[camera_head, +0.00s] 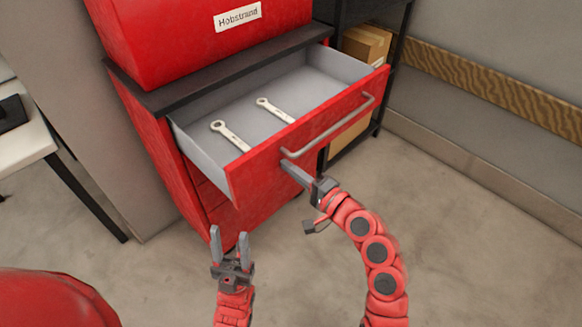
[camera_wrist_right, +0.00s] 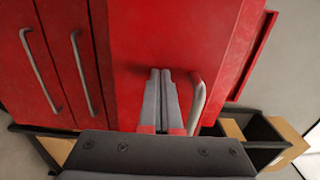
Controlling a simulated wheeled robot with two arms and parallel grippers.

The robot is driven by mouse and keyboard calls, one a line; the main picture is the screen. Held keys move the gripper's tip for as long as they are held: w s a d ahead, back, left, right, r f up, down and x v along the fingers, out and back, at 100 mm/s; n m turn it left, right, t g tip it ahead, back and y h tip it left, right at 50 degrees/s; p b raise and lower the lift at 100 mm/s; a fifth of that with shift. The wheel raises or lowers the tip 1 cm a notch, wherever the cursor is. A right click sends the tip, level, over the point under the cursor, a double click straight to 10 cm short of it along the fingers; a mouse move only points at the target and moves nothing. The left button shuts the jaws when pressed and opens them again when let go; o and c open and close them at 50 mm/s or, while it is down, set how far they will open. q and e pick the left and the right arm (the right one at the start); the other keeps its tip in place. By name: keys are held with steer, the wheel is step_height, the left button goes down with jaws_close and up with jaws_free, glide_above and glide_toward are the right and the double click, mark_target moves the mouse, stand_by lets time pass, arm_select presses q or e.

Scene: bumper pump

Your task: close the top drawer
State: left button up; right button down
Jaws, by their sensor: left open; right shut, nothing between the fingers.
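The top drawer (camera_head: 315,132) of the red cabinet is pulled out, and two wrenches (camera_head: 230,135) (camera_head: 274,110) lie in its grey inside. A grey bar handle (camera_head: 330,127) runs along its red front. My right gripper (camera_head: 290,166) is shut and empty, with its tips at the drawer front just below the handle's left end. In the right wrist view its closed fingers (camera_wrist_right: 160,88) point at the red front, beside the handle (camera_wrist_right: 196,100). I cannot tell whether they touch. My left gripper (camera_head: 229,240) is open and empty, in front of the cabinet's lower left part.
A red toolbox (camera_head: 205,40) labelled Hobstrand sits on the cabinet's dark top (camera_head: 225,70). A dark shelf with cardboard boxes (camera_head: 366,44) stands right of the cabinet. A white table (camera_head: 22,140) is at the left. The floor at the right is clear.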

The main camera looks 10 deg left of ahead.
steer(key=b, duration=0.2)
glide_toward(229, 130)
steer(key=r, duration=0.2)
steer(key=s+r, duration=0.1)
steer(key=shift+d+r, duration=0.3)
steer(key=shift+d, duration=0.1)
steer(key=b+x, duration=0.7)
steer(key=x, duration=0.3)
steer(key=shift+w+a, duration=0.15)
steer(key=shift+w, duration=0.1)
steer(key=shift+w+a, duration=0.15)
steer(key=shift+a, duration=0.05)
steer(key=shift+r, duration=0.45)
